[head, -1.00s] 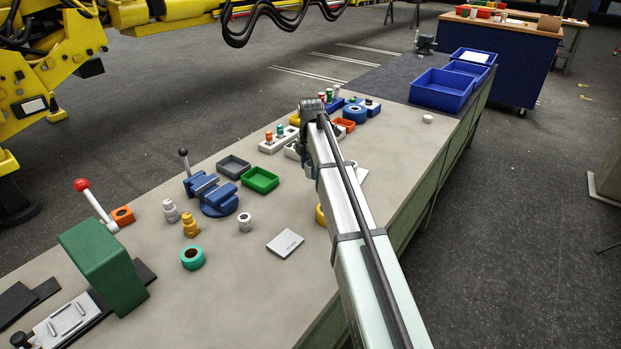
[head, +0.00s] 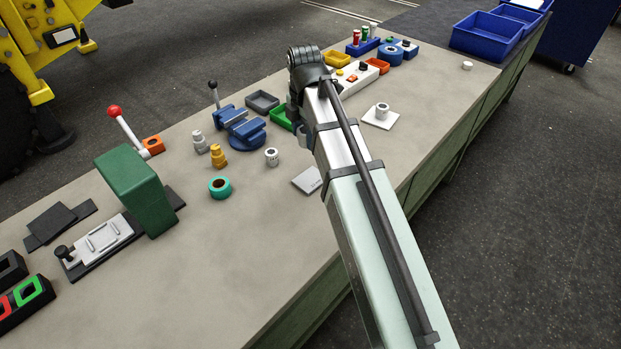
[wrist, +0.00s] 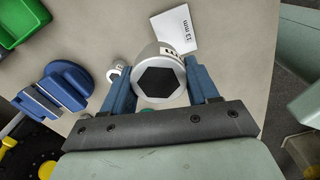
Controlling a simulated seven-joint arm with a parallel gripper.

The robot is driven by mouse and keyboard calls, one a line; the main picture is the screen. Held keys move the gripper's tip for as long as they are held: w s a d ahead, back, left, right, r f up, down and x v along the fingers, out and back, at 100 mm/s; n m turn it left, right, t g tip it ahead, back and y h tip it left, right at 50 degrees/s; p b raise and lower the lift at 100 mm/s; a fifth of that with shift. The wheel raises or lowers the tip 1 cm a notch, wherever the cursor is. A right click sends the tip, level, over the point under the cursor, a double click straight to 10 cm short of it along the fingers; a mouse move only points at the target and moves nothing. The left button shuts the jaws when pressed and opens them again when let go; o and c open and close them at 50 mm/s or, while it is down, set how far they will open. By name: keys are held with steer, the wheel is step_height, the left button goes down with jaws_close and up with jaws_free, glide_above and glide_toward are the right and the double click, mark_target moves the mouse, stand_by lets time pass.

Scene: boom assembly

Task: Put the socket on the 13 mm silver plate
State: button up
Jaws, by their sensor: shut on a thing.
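My gripper (wrist: 160,84) is shut on a silver socket (wrist: 181,66) with a black hexagonal opening facing the wrist camera. Dark marking on the socket's side is only partly visible. The silver plate (wrist: 178,28), marked "13 mm", lies on the bench beyond the held socket in the wrist view, partly covered by it. A pale plate (head: 307,180) lies beside my arm in the head view, partly hidden by it. The gripper and held socket are hidden behind my arm there. Another silver socket (head: 272,157) stands on the bench; a small one (wrist: 115,72) shows in the wrist view.
Another pale plate (head: 371,122) carries a socket (head: 382,109). A blue vise (head: 240,128), green tray (head: 281,118), teal ring (head: 219,187) and yellow fitting (head: 218,156) stand left of my arm. Bare bench lies in front of the teal ring.

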mark_target(308, 180)
steer(key=shift+s+d+f, duration=0.1)
steer(key=shift+s+f, duration=0.35)
steer(key=shift+f, duration=1.35)
steer(key=shift+s+d+f, duration=0.15)
steer(key=shift+s+f, duration=0.35)
steer(key=shift+f, duration=1.25)
steer(key=shift+s+d+f, duration=0.1)
steer(key=shift+s+f, duration=0.35)
steer(key=shift+f, duration=1.35)
steer(key=shift+f, duration=0.15)
steer(key=o, duration=1.2)
step_height(308, 180, up, 12)
steer(key=shift+r, duration=0.15)
